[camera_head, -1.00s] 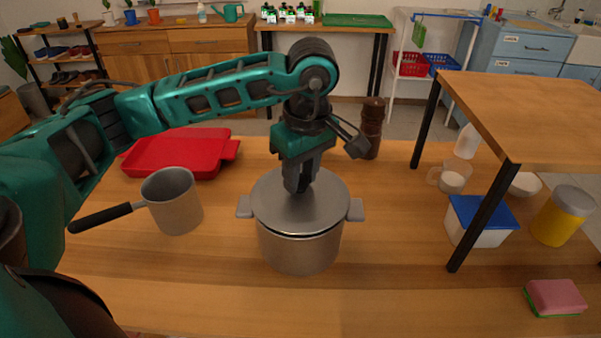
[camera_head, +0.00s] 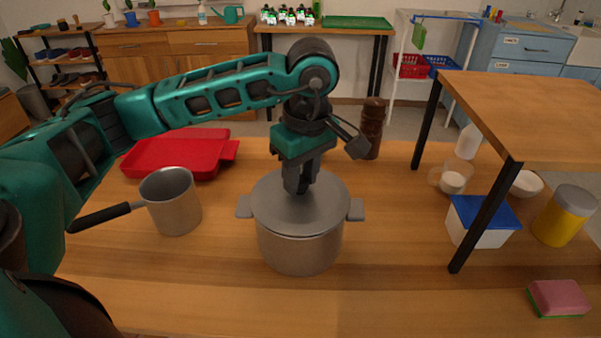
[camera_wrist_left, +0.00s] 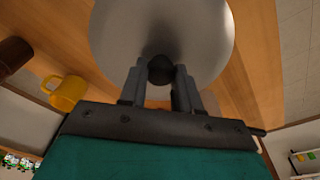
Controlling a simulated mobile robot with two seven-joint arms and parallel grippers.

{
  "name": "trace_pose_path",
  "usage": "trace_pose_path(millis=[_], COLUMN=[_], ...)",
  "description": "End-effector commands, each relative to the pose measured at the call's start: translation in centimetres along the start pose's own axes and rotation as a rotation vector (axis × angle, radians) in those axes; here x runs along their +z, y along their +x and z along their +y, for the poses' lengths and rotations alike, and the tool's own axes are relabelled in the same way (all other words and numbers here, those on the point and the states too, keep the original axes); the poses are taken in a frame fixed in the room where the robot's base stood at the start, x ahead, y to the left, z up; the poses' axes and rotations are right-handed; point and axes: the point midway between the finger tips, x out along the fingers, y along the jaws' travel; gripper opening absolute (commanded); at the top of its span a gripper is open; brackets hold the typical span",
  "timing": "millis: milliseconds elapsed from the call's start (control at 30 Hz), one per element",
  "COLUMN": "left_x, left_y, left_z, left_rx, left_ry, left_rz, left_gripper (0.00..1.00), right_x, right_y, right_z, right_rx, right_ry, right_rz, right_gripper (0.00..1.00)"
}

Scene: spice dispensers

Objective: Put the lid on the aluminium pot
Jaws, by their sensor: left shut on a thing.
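The aluminium pot (camera_head: 300,250) stands upright on the wooden table with a grey handle on each side. The round grey lid (camera_head: 325,208) lies over the pot's mouth and looks level, with no clear gap at the rim. My left gripper (camera_head: 299,188) points down at the lid's centre. In the left wrist view, the fingers (camera_wrist_left: 160,78) are shut on the lid's dark round knob (camera_wrist_left: 161,70), with the lid's surface (camera_wrist_left: 200,35) beyond it. My right gripper is not in view.
A saucepan (camera_head: 175,208) with a black handle stands left of the pot, and a red tray (camera_head: 170,157) lies behind it. A brown mill (camera_head: 372,130) stands behind right. A raised shelf (camera_head: 540,120) on black legs is at right. The table front is clear.

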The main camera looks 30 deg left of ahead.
Motion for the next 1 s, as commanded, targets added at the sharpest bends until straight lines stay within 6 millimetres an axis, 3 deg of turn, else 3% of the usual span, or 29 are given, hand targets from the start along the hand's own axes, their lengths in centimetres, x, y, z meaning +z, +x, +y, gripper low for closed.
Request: trace_pose_path(millis=[400, 433, 700, 900, 1000], left_x=[0.05, 0.05, 0.05, 0.06, 0.06], left_y=[0.44, 0.45, 0.46, 0.5, 0.5], left_z=[0.02, 0.02, 0.01, 0.0, -0.01], left_rx=[0.001, 0.001, 0.0, 0.0, -0.001], left_ry=[0.0, 0.0, 0.0, 0.0, 0.0], left_rz=[0.0, 0.0, 0.0, 0.0, 0.0], left_gripper=[0.0, 0.34, 0.6, 0.63, 0.72], right_x=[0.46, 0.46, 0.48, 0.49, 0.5], right_y=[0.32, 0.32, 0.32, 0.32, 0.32], right_z=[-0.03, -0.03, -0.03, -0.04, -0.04], right_rx=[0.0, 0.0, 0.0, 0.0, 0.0], right_ry=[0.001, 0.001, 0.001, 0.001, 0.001], right_rz=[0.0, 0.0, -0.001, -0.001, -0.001], right_gripper=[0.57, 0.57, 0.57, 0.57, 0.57])
